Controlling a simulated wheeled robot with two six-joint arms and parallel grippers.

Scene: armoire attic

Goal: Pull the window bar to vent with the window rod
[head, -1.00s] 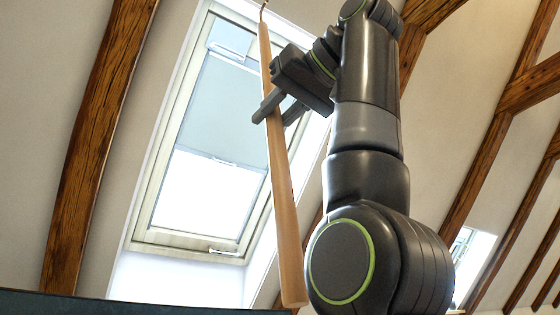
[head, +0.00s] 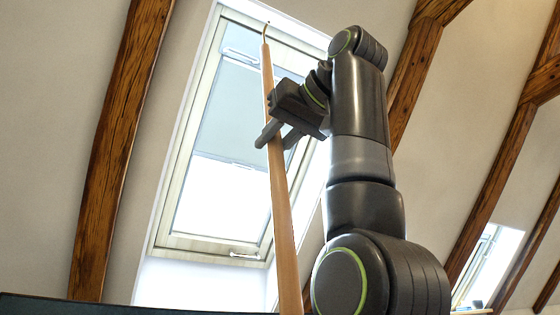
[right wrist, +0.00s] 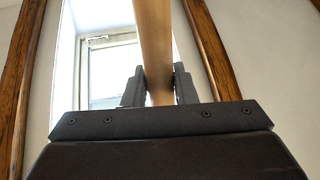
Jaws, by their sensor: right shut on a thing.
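The window rod (head: 280,200) is a long pale wooden pole with a small brass hook (head: 266,30) at its top. My right gripper (head: 273,137) is shut on the rod and holds it nearly upright, leaning a little left at the top. The rod also shows between the fingers in the right wrist view (right wrist: 154,40). The roof window (head: 205,200) is behind the rod. The window bar (head: 240,56) is a thin pale bar near the top of the window, left of and below the hook in the picture. The hook appears apart from it. My left gripper is out of view.
A grey blind covers the window's upper part, with a thin handle (head: 244,166) at its lower edge. A latch (head: 245,256) sits on the bottom frame. Wooden beams (head: 118,150) flank the window. A dark edge (head: 120,307) runs along the lower left.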

